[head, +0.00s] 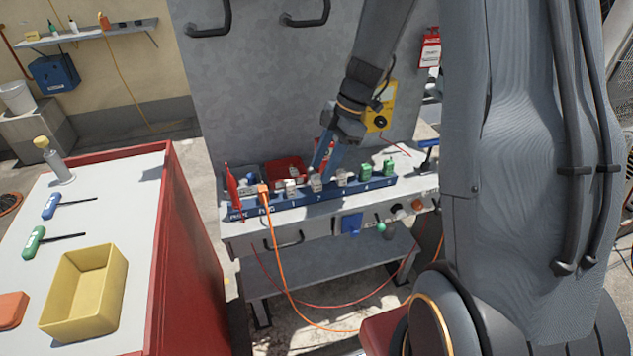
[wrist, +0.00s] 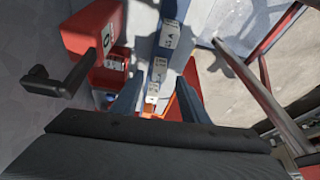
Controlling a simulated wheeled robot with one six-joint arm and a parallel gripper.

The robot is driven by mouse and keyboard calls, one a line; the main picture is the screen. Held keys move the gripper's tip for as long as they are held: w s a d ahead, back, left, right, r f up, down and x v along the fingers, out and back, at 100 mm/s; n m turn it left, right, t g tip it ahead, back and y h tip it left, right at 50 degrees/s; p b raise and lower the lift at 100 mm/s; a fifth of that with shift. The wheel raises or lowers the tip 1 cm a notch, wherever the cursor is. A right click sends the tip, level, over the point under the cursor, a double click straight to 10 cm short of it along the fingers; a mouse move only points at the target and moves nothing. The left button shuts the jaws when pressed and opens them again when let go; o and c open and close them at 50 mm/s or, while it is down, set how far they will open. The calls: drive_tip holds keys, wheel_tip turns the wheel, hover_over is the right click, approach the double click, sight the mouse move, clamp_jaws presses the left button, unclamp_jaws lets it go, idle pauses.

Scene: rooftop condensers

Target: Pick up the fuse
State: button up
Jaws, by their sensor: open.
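A blue rack (head: 270,209) on the grey bench holds a row of small pieces above numbered labels. Several are pale, fuse-like blocks, one of them (head: 315,184) right below my gripper (head: 320,175); another pale block (head: 341,178) stands to its right. I cannot tell which one is the fuse. My gripper is open, its blue fingers pointing down at the middle of the rack. In the wrist view the fingers (wrist: 157,98) straddle the line of the rack, where pale patches show between and beyond them. Whether the fingertips touch a block is unclear.
Two green pieces (head: 376,171) stand at the rack's right; a red probe (head: 232,187) and an orange-cabled plug (head: 263,192) at its left. A red cart (head: 188,260) with a yellow tray (head: 86,292) stands at the left.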

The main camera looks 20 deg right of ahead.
sight(317, 176)
drive_tip(key=shift+p+x, duration=0.85)
drive_tip(key=shift+x, duration=1.45)
drive_tip(key=shift+w, duration=0.1)
clamp_jaws()
